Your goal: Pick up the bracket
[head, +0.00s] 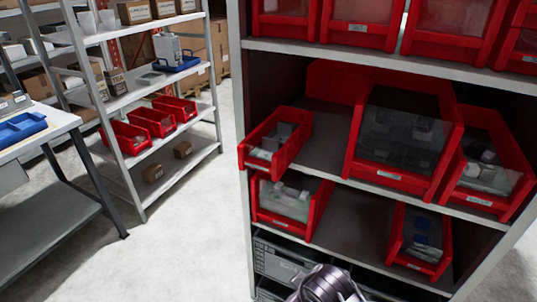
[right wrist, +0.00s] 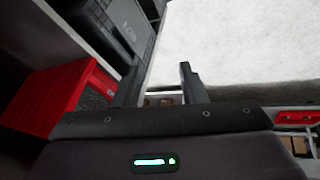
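I cannot single out a bracket; several red bins on the dark shelf unit hold grey parts too small to name. The upper left bin (head: 257,160) holds grey blocky parts (head: 283,133). The lower left bin (head: 268,218) holds pale grey parts, and the lower right bin (head: 417,265) holds blue and grey ones. In the right wrist view my right gripper (right wrist: 160,72) has its two fingers apart with nothing between them. A red bin (right wrist: 45,100) is left of the fingers. My left gripper is in neither view.
A large red bin (head: 388,181) and a right bin (head: 477,201) share the upper shelf. Grey crates (head: 280,262) stand below. At left are a light shelf rack (head: 143,95) with small red bins and a workbench (head: 30,150) with a blue tray. Floor between is clear.

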